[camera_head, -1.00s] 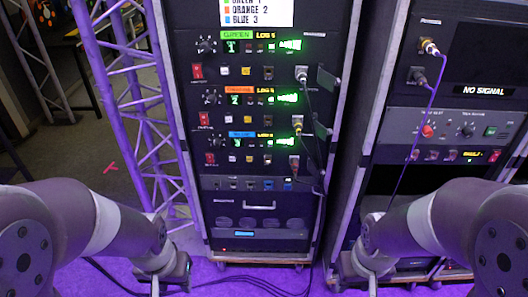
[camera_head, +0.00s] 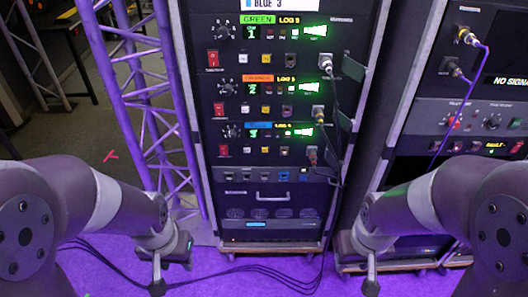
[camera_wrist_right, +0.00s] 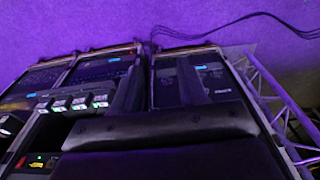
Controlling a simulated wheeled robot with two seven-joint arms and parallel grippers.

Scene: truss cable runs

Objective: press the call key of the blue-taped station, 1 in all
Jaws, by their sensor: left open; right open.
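The blue-taped station (camera_head: 258,125) is the lowest of three similar panels in the middle rack, below the green-taped and orange-taped ones. It has a knob on the left, a green lit display, a red switch (camera_head: 223,151) and a row of small square keys (camera_head: 241,151) beneath. The key lettering is too small to read. My left gripper (camera_head: 166,268) is open and empty, low in front of the rack's left side. My right gripper (camera_head: 362,268) is open and empty, low at the rack's right side. Both are well below the station and apart from it.
A green-taped station (camera_head: 258,20) and an orange-taped station (camera_head: 258,78) sit above. Cables hang from the panels' right side. A purple truss (camera_head: 145,100) stands left of the rack; a second rack (camera_head: 450,110) stands right. Black cables (camera_head: 115,265) lie on the floor.

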